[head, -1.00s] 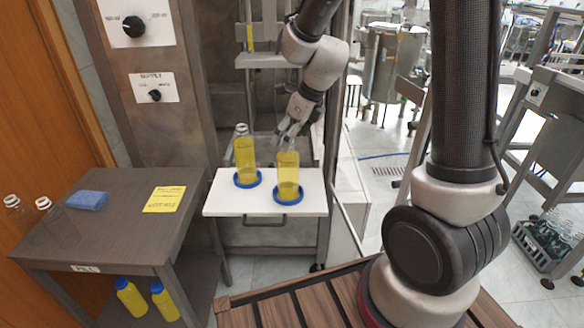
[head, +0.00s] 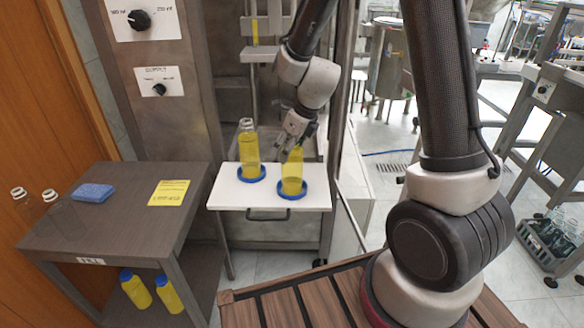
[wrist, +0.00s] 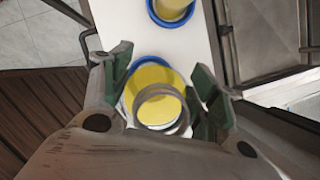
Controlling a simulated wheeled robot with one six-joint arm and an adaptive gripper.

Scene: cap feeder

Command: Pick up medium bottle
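Two open clear bottles of yellow liquid stand upright on a white shelf (head: 228,190), each in a blue ring. The left bottle (head: 249,152) is free of my gripper. The right bottle (head: 292,177) has my gripper (head: 291,145) at its neck, which the fingers partly hide. In the wrist view, the right bottle's round mouth (wrist: 161,108) lies between the two green-padded fingers of my gripper (wrist: 162,80). The fingers are spread, with gaps beside the neck. The other bottle (wrist: 174,8) shows at the top edge. I cannot tell the bottle sizes apart clearly.
A metal machine frame surrounds the shelf's back.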

